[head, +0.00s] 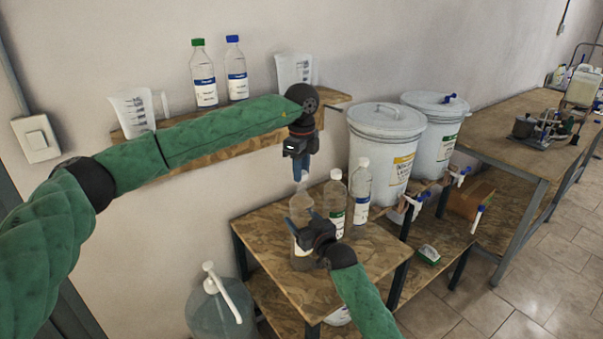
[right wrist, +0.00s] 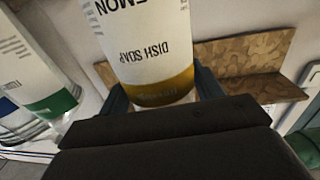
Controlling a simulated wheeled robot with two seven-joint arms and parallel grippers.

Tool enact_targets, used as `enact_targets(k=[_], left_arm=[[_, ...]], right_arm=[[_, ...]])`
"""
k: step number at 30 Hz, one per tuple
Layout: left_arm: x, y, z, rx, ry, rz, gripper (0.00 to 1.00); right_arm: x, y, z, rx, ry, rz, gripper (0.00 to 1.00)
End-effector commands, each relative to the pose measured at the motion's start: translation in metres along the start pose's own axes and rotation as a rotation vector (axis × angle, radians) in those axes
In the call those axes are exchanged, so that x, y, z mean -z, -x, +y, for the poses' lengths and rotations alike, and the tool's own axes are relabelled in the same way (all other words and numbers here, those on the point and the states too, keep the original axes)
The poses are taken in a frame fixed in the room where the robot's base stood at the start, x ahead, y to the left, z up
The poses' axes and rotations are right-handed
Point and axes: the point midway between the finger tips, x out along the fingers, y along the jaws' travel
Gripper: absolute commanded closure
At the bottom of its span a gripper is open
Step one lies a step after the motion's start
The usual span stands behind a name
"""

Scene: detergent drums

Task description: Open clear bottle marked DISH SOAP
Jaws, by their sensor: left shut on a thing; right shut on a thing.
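A clear bottle (head: 300,207) stands upright on the small wooden table; its label reads DISH SOAP in the right wrist view (right wrist: 150,55), with an amber band beside the label. My right gripper (head: 308,234) is shut around the bottle's body. My left gripper (head: 300,163) points down from above the bottle, shut on its white cap (head: 301,177), mostly hidden by the fingers. Whether the cap still touches the neck I cannot tell.
Two capped bottles, one green-labelled (head: 335,203) and one blue-labelled (head: 360,192), stand close right of it on the table (head: 262,248). White drums (head: 384,150) stand behind right. A wall shelf (head: 215,152) with bottles and jugs lies behind my left arm.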

Motion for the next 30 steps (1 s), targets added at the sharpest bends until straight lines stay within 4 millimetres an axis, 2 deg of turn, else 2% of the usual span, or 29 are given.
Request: enact_targets(k=[6,14,15,18,26,30], left_arm=[[0.0,0.025,-0.001,0.002,0.0,-0.001,0.98],[0.0,0.028,0.0,0.001,0.0,-0.001,0.98],[0.0,0.028,0.0,0.001,0.0,-0.001,0.98],[0.0,0.028,0.0,0.001,0.0,-0.001,0.98],[0.0,0.027,0.0,0.001,0.0,-0.001,0.98],[0.0,0.024,0.0,0.001,0.0,-0.001,0.98]], right_arm=[[-0.001,0.0,0.0,0.0,0.0,-0.001,0.98],[-0.001,0.0,0.0,0.0,0.0,-0.001,0.98],[-0.001,0.0,0.0,0.0,0.0,-0.001,0.27],[-0.001,0.0,0.0,0.0,0.0,-0.001,0.09],[0.0,0.0,0.0,0.0,0.0,0.0,0.09],[-0.002,0.007,0.0,0.0,0.0,0.0,0.09]])
